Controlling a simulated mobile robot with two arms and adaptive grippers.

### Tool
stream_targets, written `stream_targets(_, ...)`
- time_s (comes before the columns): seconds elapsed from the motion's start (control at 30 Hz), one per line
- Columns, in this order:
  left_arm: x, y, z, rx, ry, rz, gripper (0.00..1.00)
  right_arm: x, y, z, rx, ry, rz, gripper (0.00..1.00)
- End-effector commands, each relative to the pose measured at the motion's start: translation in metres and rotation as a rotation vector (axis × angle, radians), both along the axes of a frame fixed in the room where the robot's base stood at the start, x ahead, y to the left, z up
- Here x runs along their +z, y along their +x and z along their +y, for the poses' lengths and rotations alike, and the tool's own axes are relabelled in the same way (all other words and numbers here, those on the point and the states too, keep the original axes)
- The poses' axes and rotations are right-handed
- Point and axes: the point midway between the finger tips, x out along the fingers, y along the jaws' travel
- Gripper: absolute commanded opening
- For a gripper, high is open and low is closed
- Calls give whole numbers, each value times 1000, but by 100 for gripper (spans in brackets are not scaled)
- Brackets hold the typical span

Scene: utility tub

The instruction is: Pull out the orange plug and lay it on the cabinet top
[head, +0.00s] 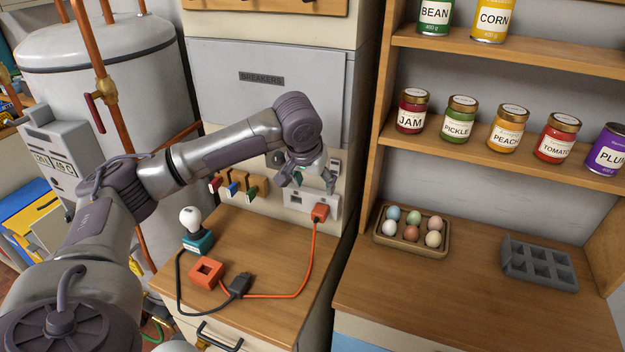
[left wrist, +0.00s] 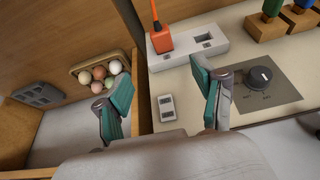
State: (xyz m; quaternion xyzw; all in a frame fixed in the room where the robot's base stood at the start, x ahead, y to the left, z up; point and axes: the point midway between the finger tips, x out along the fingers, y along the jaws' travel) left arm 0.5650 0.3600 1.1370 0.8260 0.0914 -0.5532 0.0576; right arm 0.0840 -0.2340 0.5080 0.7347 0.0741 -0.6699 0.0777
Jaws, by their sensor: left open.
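The orange plug (head: 320,212) sits in the right end of the white socket strip (head: 296,202) on the wall panel. An orange cord runs from it down onto the wooden cabinet top (head: 262,252). In the left wrist view the plug (left wrist: 161,41) stands in the strip (left wrist: 215,47), beside an empty outlet. My left gripper (head: 308,181) is open and empty, in front of the panel just above the strip in the head view. Its teal-padded fingers (left wrist: 167,98) are spread apart in the wrist view, with the plug beyond them. My right gripper is not in view.
On the cabinet top are an orange block with a square hole (head: 206,272), a black connector (head: 239,285) and a bulb on a teal base (head: 196,230). Shelving with jars and an egg tray (head: 411,248) stands right.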

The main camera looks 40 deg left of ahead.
Motion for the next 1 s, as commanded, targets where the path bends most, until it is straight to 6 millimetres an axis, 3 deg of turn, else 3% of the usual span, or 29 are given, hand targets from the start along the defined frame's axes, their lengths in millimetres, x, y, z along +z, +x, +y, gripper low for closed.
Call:
stream_targets(0.17,-1,4,7,25,-8,-1,69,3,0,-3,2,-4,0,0)
stream_targets(0.7,-91,40,14,20,-6,1,69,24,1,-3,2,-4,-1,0)
stream_targets(1.0,-119,51,18,21,-5,-2,69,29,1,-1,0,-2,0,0)
